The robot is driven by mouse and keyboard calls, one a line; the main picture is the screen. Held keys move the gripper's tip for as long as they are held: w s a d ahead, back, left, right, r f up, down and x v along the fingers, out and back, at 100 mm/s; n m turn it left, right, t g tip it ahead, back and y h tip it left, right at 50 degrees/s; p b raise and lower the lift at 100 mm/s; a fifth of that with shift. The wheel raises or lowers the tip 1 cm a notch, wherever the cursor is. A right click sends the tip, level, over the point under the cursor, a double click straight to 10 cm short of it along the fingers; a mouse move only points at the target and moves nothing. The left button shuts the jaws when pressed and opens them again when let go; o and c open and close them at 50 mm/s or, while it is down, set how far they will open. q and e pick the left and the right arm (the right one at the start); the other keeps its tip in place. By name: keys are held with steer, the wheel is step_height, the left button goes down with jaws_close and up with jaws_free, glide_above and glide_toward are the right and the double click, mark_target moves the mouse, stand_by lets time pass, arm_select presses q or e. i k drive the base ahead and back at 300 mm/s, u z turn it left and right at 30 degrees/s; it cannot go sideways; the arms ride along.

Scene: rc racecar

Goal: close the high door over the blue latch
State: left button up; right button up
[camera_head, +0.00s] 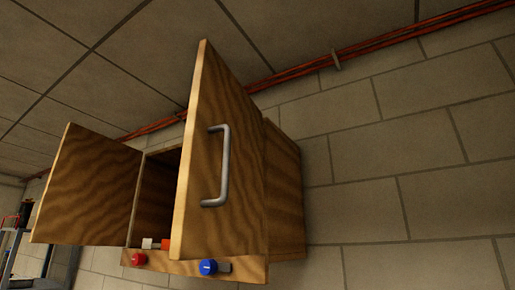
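A wooden wall cabinet (284,190) hangs high on the wall with two doors standing open. The right door (232,135) swings out toward me and has a grey metal bar handle (222,166) on its face. A blue latch (208,267) sits on the cabinet's bottom rail, below this door. The left door (88,188) is open out to the left. A red latch (138,259) is on the rail nearer that side. Neither of my grippers shows in the head view.
Inside the opening, small white (149,243) and orange (166,244) parts show near the bottom edge. The block wall (400,200) to the right is bare. Red pipes (370,43) run along the top of the wall. A blue frame (12,250) stands at far left.

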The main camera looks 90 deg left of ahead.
mark_target(219, 211)
steer(key=u, duration=5.1)
steer(key=k, duration=1.2)
steer(key=z, duration=2.05)
steer(key=i, duration=0.5)
steer(key=z, duration=0.05)
